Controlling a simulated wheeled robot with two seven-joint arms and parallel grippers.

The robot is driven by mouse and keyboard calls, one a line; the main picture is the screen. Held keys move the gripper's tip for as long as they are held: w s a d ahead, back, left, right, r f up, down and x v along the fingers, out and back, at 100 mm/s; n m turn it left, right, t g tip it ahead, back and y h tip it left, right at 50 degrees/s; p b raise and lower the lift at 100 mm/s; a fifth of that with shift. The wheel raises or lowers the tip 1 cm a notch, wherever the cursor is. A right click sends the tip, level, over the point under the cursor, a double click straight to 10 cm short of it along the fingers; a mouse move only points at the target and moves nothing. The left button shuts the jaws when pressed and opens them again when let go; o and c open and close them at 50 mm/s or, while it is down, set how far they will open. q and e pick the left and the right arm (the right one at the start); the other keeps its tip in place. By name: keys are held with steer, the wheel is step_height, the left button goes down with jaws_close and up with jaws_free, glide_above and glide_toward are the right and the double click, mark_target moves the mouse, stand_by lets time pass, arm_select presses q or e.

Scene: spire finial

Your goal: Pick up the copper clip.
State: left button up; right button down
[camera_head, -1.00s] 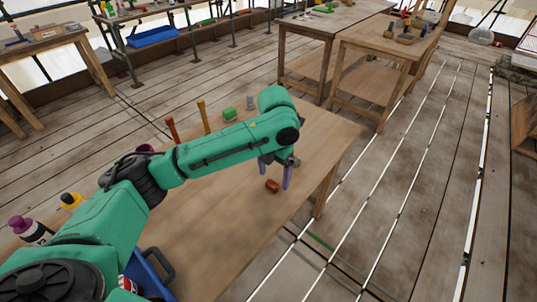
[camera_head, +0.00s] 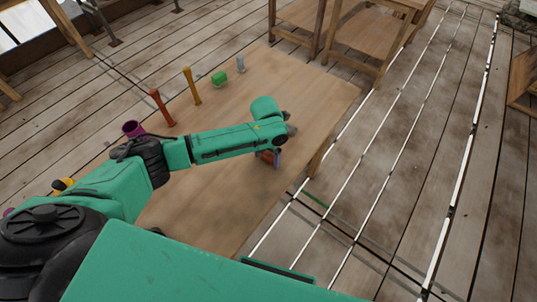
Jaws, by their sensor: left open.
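The copper clip (camera_head: 266,155) is a small reddish-brown piece on the wooden table (camera_head: 230,205), near its right edge. It is partly hidden by my left gripper. My left gripper (camera_head: 271,158) is open and low over the table, with its purple-grey fingers at the clip. One finger shows just right of the clip; the other is mostly hidden behind the wrist. I cannot tell whether the fingers touch the clip. My right gripper is out of view.
Along the table's far left side stand a purple cup (camera_head: 132,129), a red-orange post (camera_head: 161,107), a yellow post (camera_head: 191,85), a green block (camera_head: 219,78) and a grey piece (camera_head: 240,63). The table's front middle is clear. Other wooden tables stand beyond.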

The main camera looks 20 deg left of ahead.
arm_select(q)
steer(key=shift+f, duration=0.15)
steer(key=shift+c, duration=1.2)
steer(key=c, duration=1)
jaws_close()
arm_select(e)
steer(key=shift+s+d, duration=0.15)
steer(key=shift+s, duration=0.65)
